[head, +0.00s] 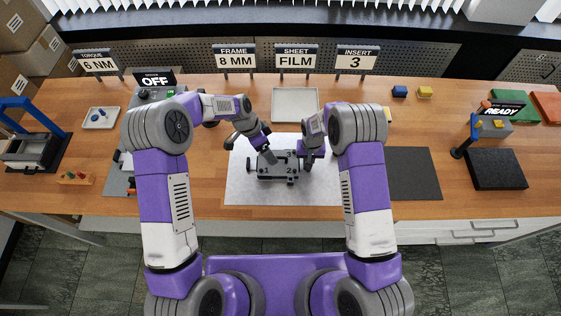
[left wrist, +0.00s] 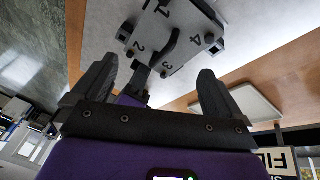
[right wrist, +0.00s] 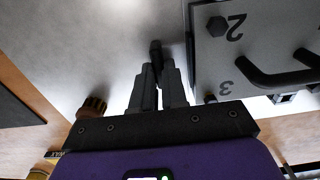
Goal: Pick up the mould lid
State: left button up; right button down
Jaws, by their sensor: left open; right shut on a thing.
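The mould (head: 278,172) sits on the pale mat in front of me. Its grey lid (left wrist: 175,40) carries corner numbers, dark bolt heads and a dark bar handle (left wrist: 172,47); part of the lid (right wrist: 255,50) also shows in the right wrist view. My left gripper (head: 272,157) is open, over the mould's far side in the head view; its spread fingers (left wrist: 155,85) point toward the lid with nothing clearly between them. My right gripper (right wrist: 158,75) is beside the mould's right side, its fingers closed on a small dark rod-like piece (right wrist: 155,48), mostly hidden by them.
The pale mat (head: 240,188) has bare room around the mould. A light tray (head: 295,103) lies behind it. A dark mat (head: 413,172) lies to the right, and a dark block (head: 497,169) farther right. Upright signs (head: 296,57) stand at the back.

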aim_at(278, 157)
pick_arm(q)
jog(key=n, duration=0.1)
jog(key=d+n+y, duration=0.1)
jog(key=shift+r+n, duration=0.35)
jog(key=shift+n, duration=0.05)
jog(key=n, duration=0.2)
jog(key=d+r+n+y, duration=0.1)
jog(key=n, duration=0.1)
jog(key=shift+d+r, duration=0.2)
jog(key=n, duration=0.1)
jog(key=r+n+y, duration=0.1)
jog(key=n, duration=0.1)
jog(key=shift+d, duration=0.35)
jog(key=f+n, duration=0.1)
jog(key=f, duration=0.2)
jog(key=f+n, duration=0.1)
jog(key=f, duration=0.3)
jog(key=f+n+y, duration=0.1)
jog(key=f, duration=0.2)
jog(key=shift+w+d+f+t, duration=0.15)
jog(key=shift+d+f+t, duration=0.05)
jog(key=shift+d+t, duration=0.2)
jog(key=shift+c, duration=0.3)
